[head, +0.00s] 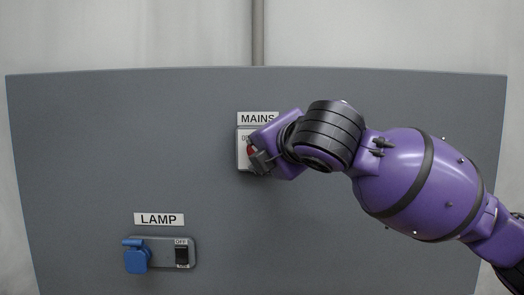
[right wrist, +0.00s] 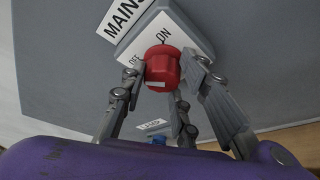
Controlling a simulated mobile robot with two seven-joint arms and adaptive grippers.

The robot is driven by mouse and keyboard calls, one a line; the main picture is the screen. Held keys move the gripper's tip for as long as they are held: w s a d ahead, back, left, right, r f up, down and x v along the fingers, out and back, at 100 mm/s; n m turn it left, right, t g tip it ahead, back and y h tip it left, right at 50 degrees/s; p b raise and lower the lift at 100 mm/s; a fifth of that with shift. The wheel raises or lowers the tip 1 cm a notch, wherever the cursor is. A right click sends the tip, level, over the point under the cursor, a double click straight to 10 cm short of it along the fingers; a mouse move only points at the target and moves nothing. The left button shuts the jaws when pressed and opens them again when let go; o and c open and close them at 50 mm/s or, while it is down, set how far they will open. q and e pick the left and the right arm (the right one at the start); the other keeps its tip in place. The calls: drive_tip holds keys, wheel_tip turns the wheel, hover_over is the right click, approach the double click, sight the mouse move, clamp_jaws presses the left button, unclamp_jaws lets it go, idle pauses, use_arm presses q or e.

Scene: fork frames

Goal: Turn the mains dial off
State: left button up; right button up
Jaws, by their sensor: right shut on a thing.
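The mains dial is a red knob (head: 251,150) on a pale switch box (head: 242,158) under the MAINS label (head: 257,118). In the right wrist view the red knob (right wrist: 162,66) sits on the white plate (right wrist: 176,33), marked OFF and ON. A short white mark shows on the knob's near side; I cannot tell for sure which setting it points to. My right gripper (head: 258,160) is at the dial, its fingers shut around the knob. In the right wrist view the gripper (right wrist: 163,78) has grey fingers on both sides of the knob. My left gripper is not in view.
The grey panel (head: 130,150) fills most of the view, with a conduit (head: 258,35) above it. At lower left are a LAMP label (head: 159,220), a blue plug (head: 136,258) and a small black switch (head: 182,256). The panel's left part is clear.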

drive_tip(key=shift+s+r, duration=0.15)
drive_tip(key=shift+r, duration=0.55)
drive_tip(key=o, duration=1)
drive_tip(key=shift+a, duration=0.1)
drive_tip(key=shift+c, duration=0.2)
drive_tip(key=shift+o, duration=0.3)
drive_tip(key=shift+a+n, duration=0.1)
drive_tip(key=shift+n, duration=0.2)
drive_tip(key=shift+f, duration=0.2)
drive_tip(key=shift+f, duration=0.15)
drive_tip(key=v, duration=1.2)
